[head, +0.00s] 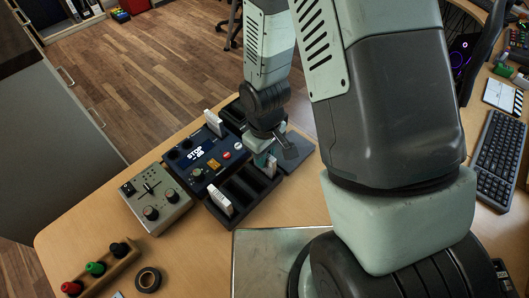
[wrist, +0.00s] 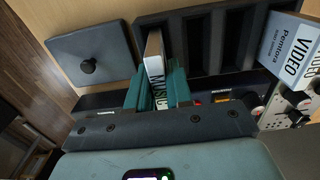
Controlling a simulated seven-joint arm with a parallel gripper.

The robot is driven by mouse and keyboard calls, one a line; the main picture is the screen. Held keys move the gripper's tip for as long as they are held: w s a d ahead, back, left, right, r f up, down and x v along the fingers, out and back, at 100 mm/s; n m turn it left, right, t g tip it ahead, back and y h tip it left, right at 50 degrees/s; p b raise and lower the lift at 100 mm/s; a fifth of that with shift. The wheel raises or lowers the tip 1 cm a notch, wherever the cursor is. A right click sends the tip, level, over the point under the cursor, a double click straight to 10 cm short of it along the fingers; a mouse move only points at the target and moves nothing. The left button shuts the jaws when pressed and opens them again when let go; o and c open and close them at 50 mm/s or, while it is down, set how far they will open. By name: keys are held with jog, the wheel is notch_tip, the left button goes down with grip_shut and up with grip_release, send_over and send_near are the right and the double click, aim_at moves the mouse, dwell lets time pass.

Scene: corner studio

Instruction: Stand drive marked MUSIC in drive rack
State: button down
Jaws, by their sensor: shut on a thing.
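The white drive marked MUSIC (wrist: 155,68) is upright between the teal fingers of my gripper (wrist: 158,92), which is shut on it. In the head view the drive (head: 272,167) shows just below my gripper (head: 264,158), at the right end of the near black drive rack (head: 236,207). In the wrist view it lines up with the leftmost slot of the rack (wrist: 209,42). I cannot tell how deep its lower end sits. A white drive marked VIDEO (wrist: 288,48) stands at the rack's other end; it also shows in the head view (head: 221,201). Slots between them are empty.
A dark blue console (head: 190,157) with a STOP display lies behind the rack, and another black rack (head: 234,112) with a white drive (head: 213,123) lies beyond it. A dark plate with a knob (wrist: 89,43) lies beside the rack. A grey control box (head: 157,198) stands left.

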jog(key=shift+f, duration=0.4)
jog(key=c, duration=0.9)
grip_release()
jog(key=shift+c, duration=0.2)
jog(key=shift+r, duration=3)
jog(key=shift+r, duration=2.55)
jog(key=shift+f, duration=0.1)
